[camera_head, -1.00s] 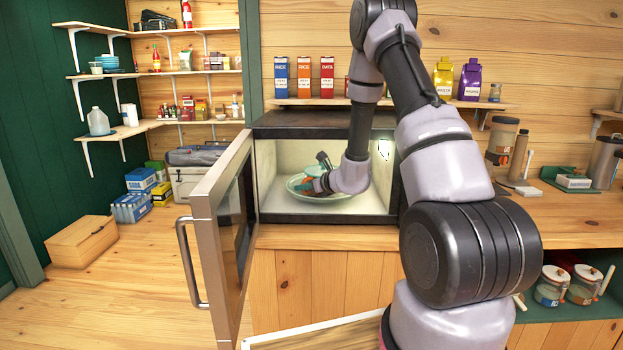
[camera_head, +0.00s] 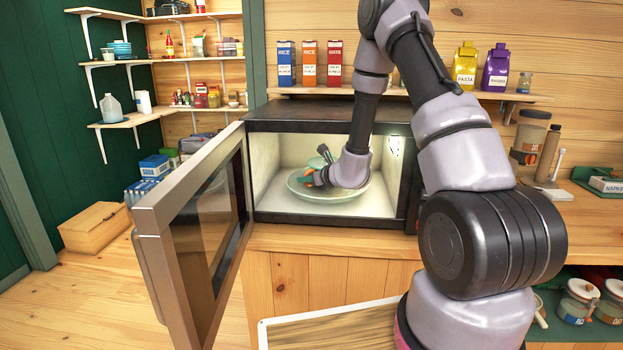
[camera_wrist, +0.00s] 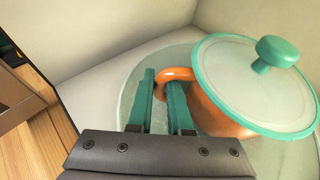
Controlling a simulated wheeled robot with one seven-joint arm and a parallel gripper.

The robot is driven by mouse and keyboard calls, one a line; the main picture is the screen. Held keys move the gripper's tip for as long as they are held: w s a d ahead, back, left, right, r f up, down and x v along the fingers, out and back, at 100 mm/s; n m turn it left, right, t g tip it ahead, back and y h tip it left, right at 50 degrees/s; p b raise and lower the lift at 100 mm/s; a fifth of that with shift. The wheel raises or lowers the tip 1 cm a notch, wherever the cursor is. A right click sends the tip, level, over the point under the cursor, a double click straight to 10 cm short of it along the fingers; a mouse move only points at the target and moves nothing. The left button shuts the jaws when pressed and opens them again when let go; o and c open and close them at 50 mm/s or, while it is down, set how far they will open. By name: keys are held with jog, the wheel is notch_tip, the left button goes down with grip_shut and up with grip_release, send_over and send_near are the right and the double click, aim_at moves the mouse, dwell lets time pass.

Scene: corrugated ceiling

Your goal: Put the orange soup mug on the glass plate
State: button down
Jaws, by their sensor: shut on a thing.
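The orange soup mug (camera_wrist: 216,118) has a glass lid with a teal rim and teal knob. It is on or just above the round glass plate (camera_wrist: 130,80) inside the microwave; I cannot tell whether they touch. In the head view the glass plate (camera_head: 335,197) lies on the microwave floor, and the mug (camera_head: 309,172) is mostly hidden behind my wrist. My gripper (camera_wrist: 163,88) has its teal fingers shut on the mug's orange handle. In the head view my gripper (camera_head: 309,179) is inside the microwave.
The microwave (camera_head: 330,118) stands on a wooden counter. Its door (camera_head: 195,235) is swung wide open at the left. The microwave walls are close around my wrist. A shelf with boxes and bags (camera_head: 465,66) runs above.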

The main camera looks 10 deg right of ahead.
jog(key=shift+w+f, duration=0.1)
jog(key=c, duration=0.8)
grip_release()
jog(key=shift+f, duration=0.1)
jog(key=shift+c, duration=0.2)
